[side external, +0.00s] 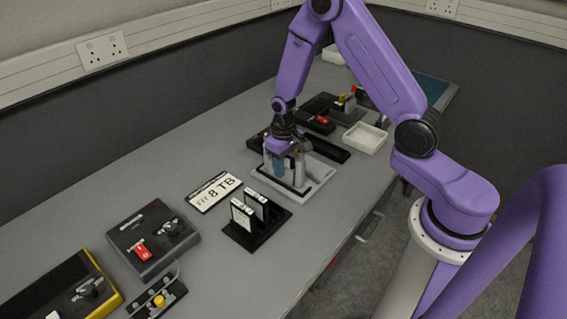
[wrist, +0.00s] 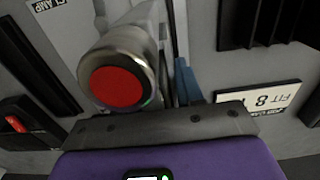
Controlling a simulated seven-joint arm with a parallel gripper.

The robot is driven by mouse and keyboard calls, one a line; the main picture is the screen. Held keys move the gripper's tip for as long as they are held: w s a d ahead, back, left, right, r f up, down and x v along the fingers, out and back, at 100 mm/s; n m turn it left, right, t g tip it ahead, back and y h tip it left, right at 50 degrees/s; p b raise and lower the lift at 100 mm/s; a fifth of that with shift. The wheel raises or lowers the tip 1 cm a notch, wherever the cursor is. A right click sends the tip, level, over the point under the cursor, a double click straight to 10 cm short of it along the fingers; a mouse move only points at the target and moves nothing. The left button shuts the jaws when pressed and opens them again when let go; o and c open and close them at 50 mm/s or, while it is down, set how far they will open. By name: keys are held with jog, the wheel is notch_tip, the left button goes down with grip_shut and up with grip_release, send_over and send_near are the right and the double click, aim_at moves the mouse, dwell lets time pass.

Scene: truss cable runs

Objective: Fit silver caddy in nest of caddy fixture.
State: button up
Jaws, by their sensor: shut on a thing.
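The caddy fixture (side external: 318,180) is a pale base with upright grey parts, standing mid-bench in the side view. My gripper (side external: 288,160) is right over it, pointing down among the upright parts, shut on what looks like the silver caddy. The caddy is mostly hidden by the gripper and fixture, so I cannot tell how deep it sits in the nest. In the wrist view, a silver knob with a red end (wrist: 113,84) stands close left of the jaws. A blue part (wrist: 187,78) shows just right of a thin grey edge. The fingertips are hidden there.
A black rack (side external: 262,232) with two labelled caddies stands in front of the fixture, beside a "FIT 8 TB" card (side external: 213,191). A white tray (side external: 365,137) and dark boxes lie behind. A grey box with a red switch (side external: 152,240) is at front left.

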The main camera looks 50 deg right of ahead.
jog(key=o, duration=1.4)
jog(key=shift+r, duration=3.75)
